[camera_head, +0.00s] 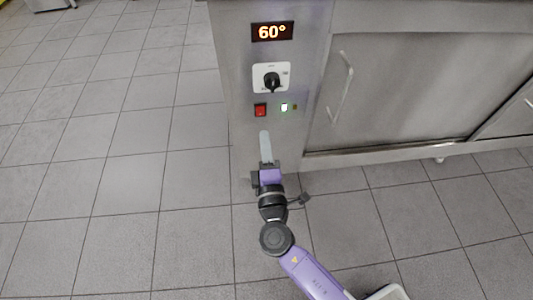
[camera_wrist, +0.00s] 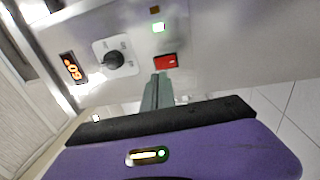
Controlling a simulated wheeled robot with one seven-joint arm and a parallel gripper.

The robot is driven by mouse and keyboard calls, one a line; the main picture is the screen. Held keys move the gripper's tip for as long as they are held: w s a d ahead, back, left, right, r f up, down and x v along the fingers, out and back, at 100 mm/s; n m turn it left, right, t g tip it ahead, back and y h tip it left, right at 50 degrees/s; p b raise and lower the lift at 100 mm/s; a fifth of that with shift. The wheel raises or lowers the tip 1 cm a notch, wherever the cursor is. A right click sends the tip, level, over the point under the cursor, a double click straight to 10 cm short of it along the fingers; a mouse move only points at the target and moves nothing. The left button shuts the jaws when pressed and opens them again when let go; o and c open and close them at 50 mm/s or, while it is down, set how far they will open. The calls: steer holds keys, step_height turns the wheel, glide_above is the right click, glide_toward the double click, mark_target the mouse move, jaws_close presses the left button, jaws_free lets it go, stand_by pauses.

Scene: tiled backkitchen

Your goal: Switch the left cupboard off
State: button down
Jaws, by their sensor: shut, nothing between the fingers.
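The cupboard's steel control panel (camera_head: 245,70) faces me. Its display (camera_head: 272,32) reads 60°. Below it is a black rotary knob (camera_head: 272,80) on a white plate.
A sliding door with a vertical handle (camera_head: 341,85) is right of the panel. A small dark indicator (camera_head: 295,107) sits beside the green light. The tiled floor (camera_head: 120,150) on the left is clear.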

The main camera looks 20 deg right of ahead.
mark_target(261, 108)
steer(key=x, duration=0.7)
steer(key=shift+w+b, duration=0.25)
steer(key=shift+b, duration=0.1)
steer(key=shift+w+d+b, duration=0.1)
steer(key=shift+w+b, duration=0.1)
steer(key=shift+b, duration=0.1)
steer(key=shift+r, duration=0.2)
steer(key=shift+s, duration=0.1)
